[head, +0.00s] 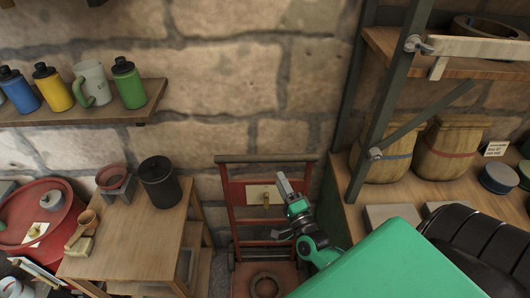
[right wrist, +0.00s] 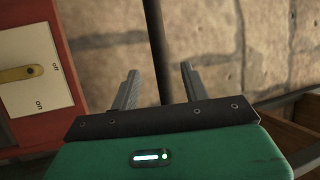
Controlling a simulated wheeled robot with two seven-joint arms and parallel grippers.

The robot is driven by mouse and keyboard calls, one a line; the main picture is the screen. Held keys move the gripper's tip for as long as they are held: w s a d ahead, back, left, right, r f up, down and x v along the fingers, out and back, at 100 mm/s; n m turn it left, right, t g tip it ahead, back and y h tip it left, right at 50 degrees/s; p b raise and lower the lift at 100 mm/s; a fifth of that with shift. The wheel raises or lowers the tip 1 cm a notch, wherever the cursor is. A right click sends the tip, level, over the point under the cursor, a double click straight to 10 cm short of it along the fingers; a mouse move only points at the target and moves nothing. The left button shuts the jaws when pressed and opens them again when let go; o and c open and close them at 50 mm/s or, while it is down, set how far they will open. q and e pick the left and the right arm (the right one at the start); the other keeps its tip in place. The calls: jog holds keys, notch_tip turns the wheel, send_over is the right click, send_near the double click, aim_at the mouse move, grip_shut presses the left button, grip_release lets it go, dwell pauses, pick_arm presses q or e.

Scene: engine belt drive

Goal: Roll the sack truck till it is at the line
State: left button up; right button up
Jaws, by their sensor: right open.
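The sack truck (head: 229,197) is a red frame with a dark top bar, standing upright against the stone wall in the head view. A cream switch plate with a brass lever (head: 265,197) shows on its front, and a ring-shaped thing (head: 265,285) rests low on it. My right gripper (head: 283,207) is in front of the truck's right side, open and empty. In the right wrist view its two fingers (right wrist: 160,88) stand apart with wall between them, and the red frame and switch plate (right wrist: 36,73) are to their left. My left gripper is not in view. I cannot see a line.
A wooden table (head: 130,235) with a black canister (head: 159,182) stands left of the truck. A wall shelf (head: 80,113) holds several bottles and a mug. My green arm covers the lower right.

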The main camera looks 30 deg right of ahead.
aim_at(269, 158)
jog(key=p+x, duration=0.3)
jog(key=x, duration=0.7)
jog(key=shift+w+d+r+p, duration=0.15)
jog(key=shift+w+p, duration=0.15)
jog(key=shift+w, duration=0.4)
grip_shut()
